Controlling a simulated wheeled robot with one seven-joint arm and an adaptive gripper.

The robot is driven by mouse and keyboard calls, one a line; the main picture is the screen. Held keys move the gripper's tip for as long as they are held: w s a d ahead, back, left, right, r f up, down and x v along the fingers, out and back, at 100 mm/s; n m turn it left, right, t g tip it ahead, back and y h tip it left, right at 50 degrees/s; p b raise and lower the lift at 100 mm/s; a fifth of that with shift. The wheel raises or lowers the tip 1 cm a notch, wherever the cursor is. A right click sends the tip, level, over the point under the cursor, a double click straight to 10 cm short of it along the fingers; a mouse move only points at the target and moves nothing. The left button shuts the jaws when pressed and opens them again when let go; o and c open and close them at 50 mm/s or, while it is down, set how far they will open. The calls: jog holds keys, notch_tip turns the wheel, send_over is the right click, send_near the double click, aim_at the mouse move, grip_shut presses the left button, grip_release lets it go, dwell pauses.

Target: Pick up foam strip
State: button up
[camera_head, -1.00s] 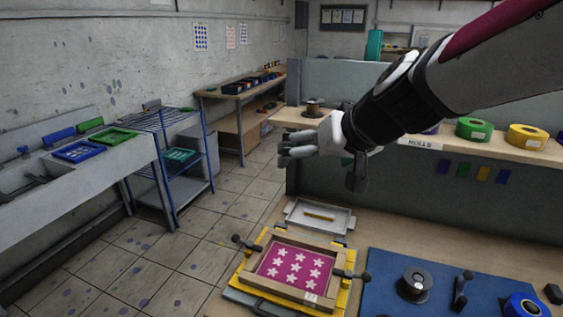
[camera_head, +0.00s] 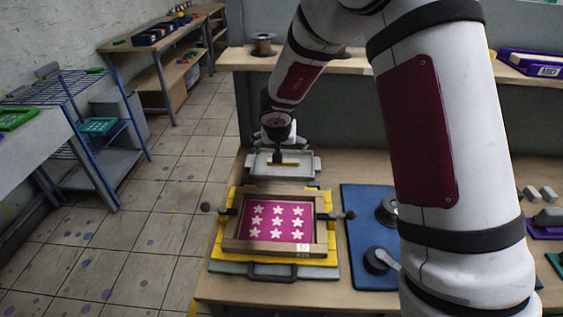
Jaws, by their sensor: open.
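A thin yellow strip (camera_head: 290,164), which looks like the foam strip, lies in a shallow grey tray (camera_head: 304,172) behind the printing frame. My gripper (camera_head: 278,155) points down over the tray, at or just above the strip's middle. It is open, but its fingers are small and dark here, and whether they touch the strip cannot be told. Part of the strip is hidden behind the gripper.
A wooden frame (camera_head: 321,230) with a pink, star-printed panel (camera_head: 268,222) stands on a yellow base in front of the tray, with black knobs at both sides. A blue mat (camera_head: 355,240) with dark tools lies to the right, partly behind my arm.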

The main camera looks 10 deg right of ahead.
jog(key=b+x, duration=0.1)
jog(key=x, duration=0.5)
jog(key=shift+w+f, duration=0.2)
jog(key=shift+f, duration=0.1)
jog(key=shift+d+x, duration=0.2)
jog(key=shift+x, duration=2.55)
jog(key=shift+r, duration=0.1)
jog(key=c, duration=0.4)
